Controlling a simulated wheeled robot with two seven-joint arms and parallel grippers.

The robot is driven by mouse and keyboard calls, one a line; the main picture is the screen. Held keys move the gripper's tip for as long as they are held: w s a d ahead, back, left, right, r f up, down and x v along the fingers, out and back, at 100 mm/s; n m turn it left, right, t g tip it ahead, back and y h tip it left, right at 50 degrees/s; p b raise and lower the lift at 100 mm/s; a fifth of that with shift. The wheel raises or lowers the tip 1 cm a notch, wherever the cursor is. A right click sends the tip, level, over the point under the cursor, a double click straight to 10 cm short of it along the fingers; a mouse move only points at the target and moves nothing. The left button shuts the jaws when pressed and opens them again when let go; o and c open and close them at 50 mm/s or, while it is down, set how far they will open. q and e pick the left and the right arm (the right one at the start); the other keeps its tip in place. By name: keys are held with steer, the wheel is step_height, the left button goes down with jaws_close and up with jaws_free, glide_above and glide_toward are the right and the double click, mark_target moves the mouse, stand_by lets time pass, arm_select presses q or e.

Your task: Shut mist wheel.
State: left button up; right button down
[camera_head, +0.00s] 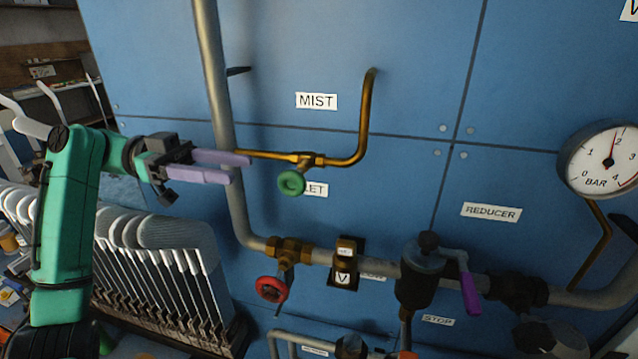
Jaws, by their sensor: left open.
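The mist wheel is a small green handwheel (291,183) on a thin brass pipe (363,125), below the white MIST label (316,101) on the blue panel. My left gripper (240,167) has two pale purple fingers pointing right. It is open, to the left of the green wheel, with its fingertips over the grey vertical pipe in the picture. The fingers appear apart from the wheel, with nothing seen between them. My right gripper is not in view.
A red handwheel (271,289) sits on the lower pipe. A reducer valve with a purple lever (470,293) and a pressure gauge (602,160) are at right. A rack of white sock boards (165,262) stands at lower left.

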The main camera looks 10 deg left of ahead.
mark_target(305, 178)
arm_select(q)
steer(key=d+p, duration=0.1)
steer(key=d, duration=0.3)
steer(key=s+d+p, duration=0.1)
steer(key=d, duration=0.3)
steer(key=d+p, duration=0.1)
steer(key=d, duration=0.4)
steer(key=shift+s+r+p, duration=0.3)
steer(key=shift+s+p, duration=0.05)
steer(key=shift+p, duration=0.05)
steer(key=shift+d+f, duration=0.1)
steer(key=shift+d, duration=0.2)
jaws_close()
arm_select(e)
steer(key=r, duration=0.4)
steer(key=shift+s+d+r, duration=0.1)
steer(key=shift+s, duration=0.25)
